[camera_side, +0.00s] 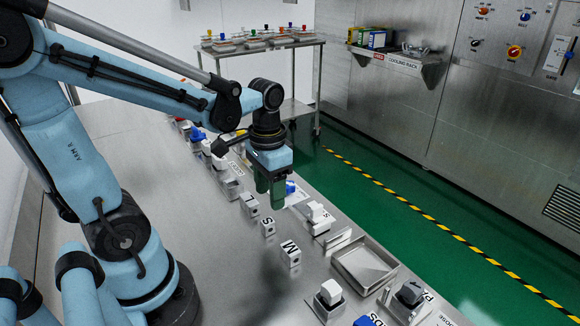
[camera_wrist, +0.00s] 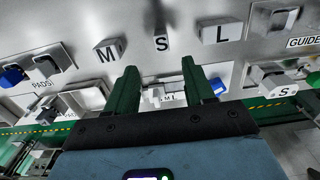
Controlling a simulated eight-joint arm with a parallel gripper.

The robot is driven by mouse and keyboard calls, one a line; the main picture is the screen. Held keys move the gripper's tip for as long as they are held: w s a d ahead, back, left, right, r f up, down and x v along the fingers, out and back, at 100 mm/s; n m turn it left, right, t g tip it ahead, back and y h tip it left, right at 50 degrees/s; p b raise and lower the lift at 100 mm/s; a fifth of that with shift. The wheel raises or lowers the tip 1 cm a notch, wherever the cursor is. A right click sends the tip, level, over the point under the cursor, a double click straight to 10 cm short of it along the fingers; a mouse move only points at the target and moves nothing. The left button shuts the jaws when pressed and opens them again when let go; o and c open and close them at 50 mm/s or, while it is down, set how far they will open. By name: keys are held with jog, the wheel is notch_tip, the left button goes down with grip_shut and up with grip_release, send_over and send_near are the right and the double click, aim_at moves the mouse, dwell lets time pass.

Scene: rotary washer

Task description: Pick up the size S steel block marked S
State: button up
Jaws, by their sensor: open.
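The small steel block marked S (camera_side: 268,228) stands on the steel bench between the block marked L (camera_side: 250,206) and the larger block marked M (camera_side: 290,254). In the wrist view the S block (camera_wrist: 161,42) is near the top centre, with the M block (camera_wrist: 108,52) to its left and the L block (camera_wrist: 220,34) to its right. My gripper (camera_side: 271,203) points down above the bench, behind the S block in the side view. Its two green fingers (camera_wrist: 160,68) are apart and empty, with the S block beyond their tips.
An empty shallow metal tray (camera_side: 365,266) lies to the right of the M block. Fixtures with pale blocks (camera_side: 317,214) line the bench's far edge. The bench surface (camera_side: 215,250) left of the lettered blocks is clear.

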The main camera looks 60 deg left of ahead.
aim_at(272, 219)
jog(key=shift+w+a+f, duration=0.1)
jog(key=shift+f, duration=2.2)
jog(key=shift+w+a+f, duration=0.1)
jog(key=shift+f, duration=2.15)
grip_shut()
